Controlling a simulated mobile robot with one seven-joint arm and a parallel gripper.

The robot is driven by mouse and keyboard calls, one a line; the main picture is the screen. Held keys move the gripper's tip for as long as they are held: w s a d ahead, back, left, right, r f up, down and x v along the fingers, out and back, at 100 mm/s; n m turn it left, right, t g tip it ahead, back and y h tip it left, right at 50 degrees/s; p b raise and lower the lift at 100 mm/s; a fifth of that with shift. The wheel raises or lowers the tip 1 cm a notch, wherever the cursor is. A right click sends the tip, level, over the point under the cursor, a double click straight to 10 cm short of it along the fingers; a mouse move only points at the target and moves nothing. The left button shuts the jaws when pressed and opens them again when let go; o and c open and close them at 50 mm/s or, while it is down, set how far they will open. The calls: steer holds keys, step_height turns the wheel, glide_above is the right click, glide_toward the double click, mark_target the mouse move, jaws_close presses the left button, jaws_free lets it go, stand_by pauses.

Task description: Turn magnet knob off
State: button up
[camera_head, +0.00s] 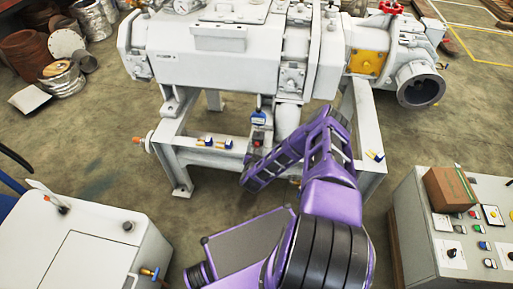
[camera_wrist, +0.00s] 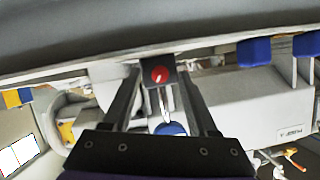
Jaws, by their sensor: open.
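A small dark block with a round red knob (camera_wrist: 160,74) shows near the top middle of the wrist view. A red spot on a small blue-topped device (camera_head: 258,118), mounted on the white pump frame, shows in the head view. I take this to be the magnet knob's place, but I cannot tell its setting. My gripper (camera_wrist: 159,68) is open, with one finger on each side of the red knob in the wrist view. I cannot tell whether either finger touches it. In the head view my fingertips are not clear. A blue part (camera_wrist: 172,129) is partly hidden by my gripper.
Small blue-handled items (camera_head: 218,143) sit on the frame rail left of the device. The large white pump (camera_head: 240,65) stands behind. A control panel with a cardboard box (camera_head: 450,189) is at right, a white cabinet (camera_head: 90,245) at left.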

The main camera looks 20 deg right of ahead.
jaws_close()
steer(key=shift+r, duration=0.15)
steer(key=shift+w+a+n, duration=0.1)
steer(key=shift+n, duration=0.3)
steer(key=shift+n+g+h+p, duration=0.3)
steer(key=shift+n+h+p, duration=0.1)
steer(key=shift+h, duration=0.1)
steer(key=shift+w+a+n+g+h+b, duration=0.1)
steer(key=shift+n+g+h+b, duration=0.4)
steer(key=shift+n, duration=0.7)
steer(key=shift+h, duration=0.3)
